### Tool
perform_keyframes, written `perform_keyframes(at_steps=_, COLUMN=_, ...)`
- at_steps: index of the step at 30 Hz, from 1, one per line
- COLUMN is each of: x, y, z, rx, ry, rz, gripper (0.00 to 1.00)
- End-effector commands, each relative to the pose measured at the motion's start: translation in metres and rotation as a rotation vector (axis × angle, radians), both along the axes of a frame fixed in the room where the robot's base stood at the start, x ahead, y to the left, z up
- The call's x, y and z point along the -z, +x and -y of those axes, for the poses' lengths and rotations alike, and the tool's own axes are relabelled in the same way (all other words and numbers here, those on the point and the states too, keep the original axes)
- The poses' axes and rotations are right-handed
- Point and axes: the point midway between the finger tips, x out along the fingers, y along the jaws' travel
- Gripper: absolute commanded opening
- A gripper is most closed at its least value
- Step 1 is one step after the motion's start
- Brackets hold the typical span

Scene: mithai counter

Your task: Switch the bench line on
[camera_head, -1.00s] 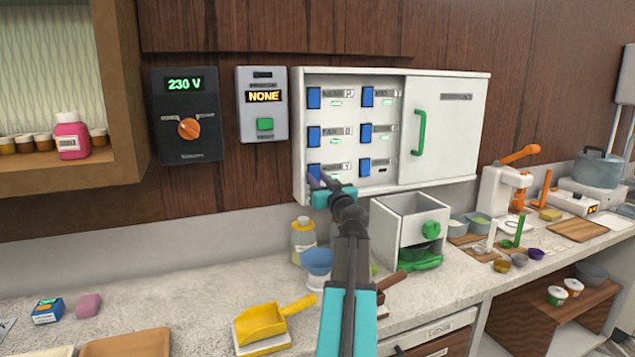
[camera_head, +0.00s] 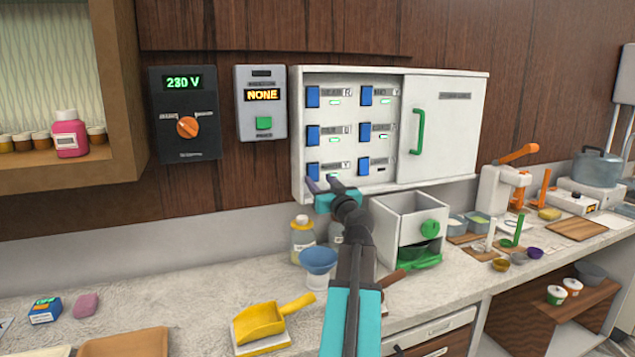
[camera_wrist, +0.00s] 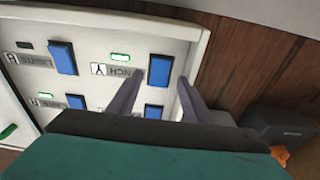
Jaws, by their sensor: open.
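An open white panel (camera_head: 349,72) on the wall holds several blue switches in two columns. The lower-left switch (camera_head: 313,168) also shows in the wrist view (camera_wrist: 160,70), where its partly covered label (camera_wrist: 117,72) ends in "NCH" with a Y tag. The small lamp (camera_wrist: 120,57) by that label glows green. My gripper (camera_head: 324,185) is open and empty just below this switch. In the wrist view, its two fingers (camera_wrist: 160,86) lie on either side of the switch's near end; contact cannot be told.
A sliding white door (camera_head: 447,130) with a green handle covers the panel's right half. The lamp (camera_wrist: 24,45) by the lower-right switch is dark. A 230 V unit (camera_head: 185,115) and a box reading NONE (camera_head: 262,103) are left. A white drawer box (camera_head: 400,225) stands below.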

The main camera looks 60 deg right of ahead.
Motion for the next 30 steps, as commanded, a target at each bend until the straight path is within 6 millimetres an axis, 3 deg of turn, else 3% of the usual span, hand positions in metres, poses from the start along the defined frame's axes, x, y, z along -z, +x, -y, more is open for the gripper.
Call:
perform_keyframes(at_steps=18, x=0.011, y=-0.059, z=-0.045, rx=0.002, ry=0.0, rz=0.002, gripper=0.45)
perform_keyframes(at_steps=30, x=0.015, y=-0.082, z=-0.062, rx=0.0, ry=0.0, rz=0.001, gripper=0.45)
